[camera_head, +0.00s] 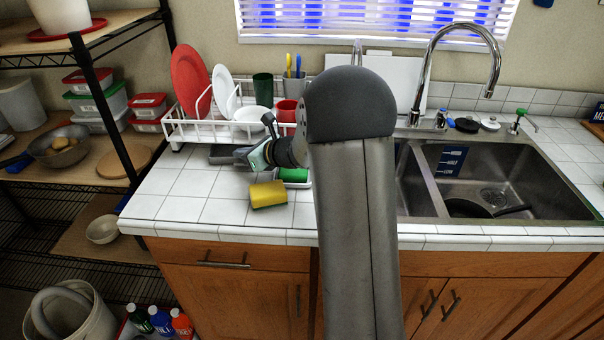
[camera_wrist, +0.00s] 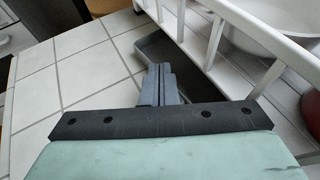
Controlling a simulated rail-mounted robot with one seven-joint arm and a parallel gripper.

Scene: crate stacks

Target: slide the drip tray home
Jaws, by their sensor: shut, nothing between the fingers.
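The drip tray (camera_head: 222,153) is a shallow dark grey tray under the white dish rack (camera_head: 196,130). Part of it sticks out past the rack's front on the tiled counter. In the wrist view the tray (camera_wrist: 151,46) shows its rim and part of its floor beside the rack's white bars (camera_wrist: 213,42); the rest is hidden under the rack. My gripper (camera_head: 238,153) is shut and empty, low at the tray's right side in the head view. In the wrist view my closed fingertips (camera_wrist: 159,72) are at the tray's near edge; I cannot tell whether they touch it.
A yellow and green sponge (camera_head: 268,195) lies on the counter in front of my gripper. A green item (camera_head: 294,174) lies just right of it, partly behind my arm. The rack holds plates, cups and a bowl. Tiles left of the tray are clear. The sink (camera_head: 500,180) is at right.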

